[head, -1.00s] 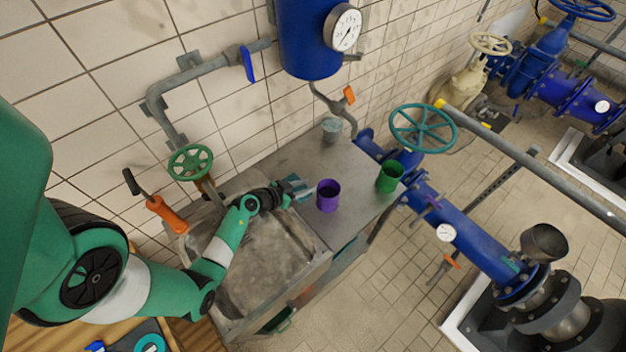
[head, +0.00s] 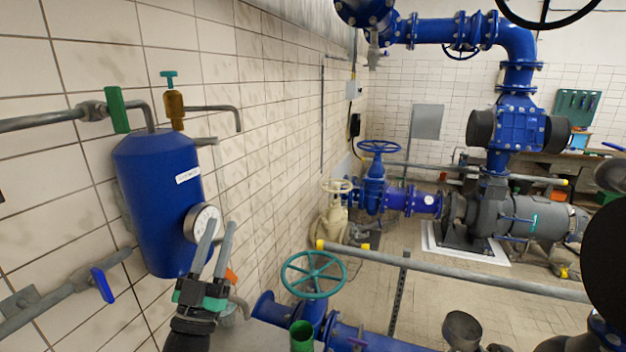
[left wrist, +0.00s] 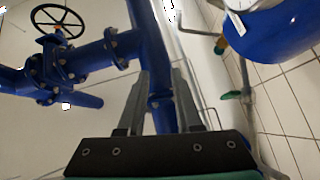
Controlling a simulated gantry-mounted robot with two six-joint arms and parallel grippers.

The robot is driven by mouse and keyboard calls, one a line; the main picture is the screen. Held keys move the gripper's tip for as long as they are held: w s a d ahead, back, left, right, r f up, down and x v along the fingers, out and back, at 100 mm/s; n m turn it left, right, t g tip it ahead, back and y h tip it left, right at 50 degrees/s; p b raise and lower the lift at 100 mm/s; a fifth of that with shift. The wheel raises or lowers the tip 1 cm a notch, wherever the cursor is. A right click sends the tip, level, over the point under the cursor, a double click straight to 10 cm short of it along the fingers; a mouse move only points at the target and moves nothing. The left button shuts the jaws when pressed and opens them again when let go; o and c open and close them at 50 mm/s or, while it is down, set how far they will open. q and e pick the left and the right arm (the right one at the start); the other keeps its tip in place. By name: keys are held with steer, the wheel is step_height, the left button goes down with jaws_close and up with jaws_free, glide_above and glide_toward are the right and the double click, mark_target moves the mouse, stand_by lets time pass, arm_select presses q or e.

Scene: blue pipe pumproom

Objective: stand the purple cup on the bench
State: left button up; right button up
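The purple cup is in neither current view. A strip of the grey bench (head: 262,336) shows at the bottom of the head view, with a green cup (head: 302,338) near its right side. My left gripper (head: 221,223) is raised above the bench, fingers pointing up, in front of the blue tank's gauge. Its fingers are apart with nothing held between them. The left wrist view also shows both fingers apart and empty (left wrist: 161,72), with blue pipework behind. My right gripper is not in view.
A blue tank (head: 160,205) with a gauge (head: 203,222) hangs on the tiled wall beside my left gripper. A grey cup (head: 230,316) is partly hidden behind the gripper.

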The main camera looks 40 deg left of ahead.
arm_select(q)
steer(key=d+r+n+y, duration=0.4)
steer(key=d+r+n, duration=0.1)
steer(key=r, duration=0.4)
steer(key=s+d+r+m+t+h, duration=0.1)
steer(key=d+r+m+t+h, duration=0.1)
steer(key=d+r+m+h, duration=0.3)
steer(key=s+d+r+m+t+h, duration=0.2)
steer(key=d+r+m+h, duration=0.4)
steer(key=d+h, duration=0.8)
steer(key=shift+d+r, duration=0.5)
steer(key=shift+d, duration=0.45)
